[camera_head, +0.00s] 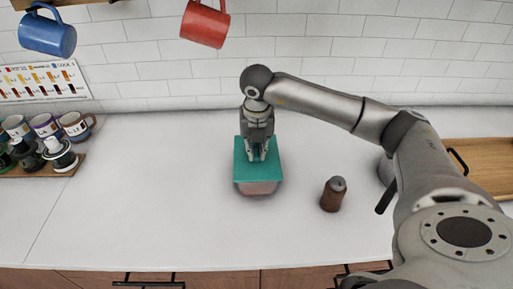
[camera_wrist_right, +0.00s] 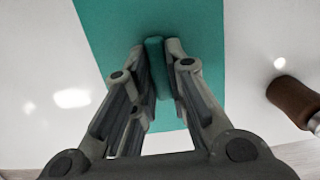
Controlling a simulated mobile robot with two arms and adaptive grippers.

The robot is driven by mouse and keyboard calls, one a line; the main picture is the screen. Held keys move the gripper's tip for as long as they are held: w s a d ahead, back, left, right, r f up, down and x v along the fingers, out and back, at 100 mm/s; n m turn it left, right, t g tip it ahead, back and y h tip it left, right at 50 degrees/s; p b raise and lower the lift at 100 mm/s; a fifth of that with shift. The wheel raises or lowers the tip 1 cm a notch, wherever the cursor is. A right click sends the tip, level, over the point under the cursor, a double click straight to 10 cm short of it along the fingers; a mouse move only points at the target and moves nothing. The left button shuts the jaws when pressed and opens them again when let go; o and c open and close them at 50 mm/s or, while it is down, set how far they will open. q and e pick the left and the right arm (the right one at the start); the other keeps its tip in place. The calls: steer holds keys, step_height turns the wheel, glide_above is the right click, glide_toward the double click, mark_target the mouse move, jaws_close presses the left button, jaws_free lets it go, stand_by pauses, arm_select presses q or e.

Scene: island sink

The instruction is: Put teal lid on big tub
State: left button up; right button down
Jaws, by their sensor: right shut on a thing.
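The teal lid (camera_head: 258,172) lies over the top of the big tub (camera_head: 259,188), a pinkish container on the white counter. My right gripper (camera_head: 257,156) points down at the lid from above, its fingers shut on the lid's raised handle. In the right wrist view the handle (camera_wrist_right: 154,62) shows between the two fingertips (camera_wrist_right: 158,70), with the flat teal lid (camera_wrist_right: 105,22) beneath. The lid looks roughly lined up with the tub; I cannot tell whether it is fully seated. My left gripper is not in view.
A brown shaker (camera_head: 332,195) stands right of the tub. Several mugs (camera_head: 75,125) and jars sit on a wooden board at the left. Blue (camera_head: 47,34) and red (camera_head: 205,22) mugs hang above. A wooden tray (camera_head: 485,163) lies at right. The counter left of the tub is clear.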

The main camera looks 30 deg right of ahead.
steer(key=c, duration=1.3)
jaws_free()
steer(key=shift+c, duration=0.2)
step_height(320, 180, up, 12)
steer(key=s+a, duration=0.1)
steer(key=shift+s, duration=0.3)
steer(key=shift+f, duration=0.1)
